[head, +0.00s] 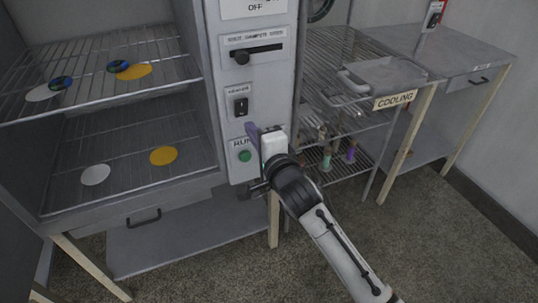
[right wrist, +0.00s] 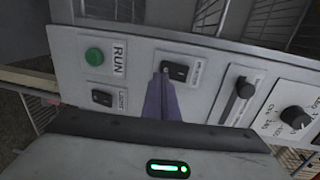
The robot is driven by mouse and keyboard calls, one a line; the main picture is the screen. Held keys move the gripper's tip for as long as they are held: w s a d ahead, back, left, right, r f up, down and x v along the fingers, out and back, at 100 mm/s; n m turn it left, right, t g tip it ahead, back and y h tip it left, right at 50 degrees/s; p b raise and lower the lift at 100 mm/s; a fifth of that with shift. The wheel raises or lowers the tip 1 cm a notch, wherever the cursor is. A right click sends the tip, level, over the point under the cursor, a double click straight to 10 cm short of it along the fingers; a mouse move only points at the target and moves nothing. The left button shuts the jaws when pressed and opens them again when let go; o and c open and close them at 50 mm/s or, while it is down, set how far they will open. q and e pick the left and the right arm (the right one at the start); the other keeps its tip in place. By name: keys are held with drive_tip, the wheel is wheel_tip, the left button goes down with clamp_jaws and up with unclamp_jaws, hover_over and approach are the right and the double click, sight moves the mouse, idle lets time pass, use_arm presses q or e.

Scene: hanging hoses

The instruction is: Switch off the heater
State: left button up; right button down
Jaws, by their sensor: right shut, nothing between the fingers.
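The heater switch (head: 240,106) is a black rocker on a pale plate on the grey control panel. It also shows in the right wrist view (right wrist: 174,71), at the fingertips. My right gripper (head: 252,130) has purple fingers, shut and empty, with its tips just below the heater switch in the head view. In the right wrist view the shut fingers (right wrist: 162,78) overlap the near-left edge of the switch. I cannot tell whether they touch it. The rocker's position is too small to read. My left gripper is not in view.
A green RUN button (head: 245,156) sits below the heater switch, and a black slider lever (head: 257,54) above it. Another rocker switch (right wrist: 102,97) and a round knob (right wrist: 296,118) are on the panel.

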drive_tip(key=s+d+f, duration=0.2)
drive_tip(key=s+d, duration=0.1)
drive_tip(key=s, duration=0.6)
drive_tip(key=shift+w, duration=0.1)
drive_tip(key=s+d+f+n+g+h, duration=0.4)
drive_tip(key=s+d+f+n+g, duration=0.3)
drive_tip(key=s+d+f, duration=0.6)
drive_tip(key=s+d+f+n+g, duration=0.1)
drive_tip(key=s+d+n+g, duration=0.15)
drive_tip(key=s, duration=0.35)
drive_tip(key=s+d+f+n+g+h, duration=0.1)
drive_tip(key=s+n, duration=0.3)
drive_tip(key=s, duration=0.2)
drive_tip(key=s+d+f+n+g, duration=0.1)
drive_tip(key=s+d+n+g, duration=0.15)
drive_tip(key=s, duration=0.35)
drive_tip(key=w+a+f+t+y, duration=0.1)
drive_tip(key=w+a+f+t, duration=0.1)
drive_tip(key=f, duration=0.3)
drive_tip(key=w+a+f+t+y, duration=0.1)
drive_tip(key=w+a+f+t, duration=0.2)
drive_tip(key=f, duration=0.3)
drive_tip(key=shift+a+t, duration=0.5)
drive_tip(key=shift+a, duration=0.1)
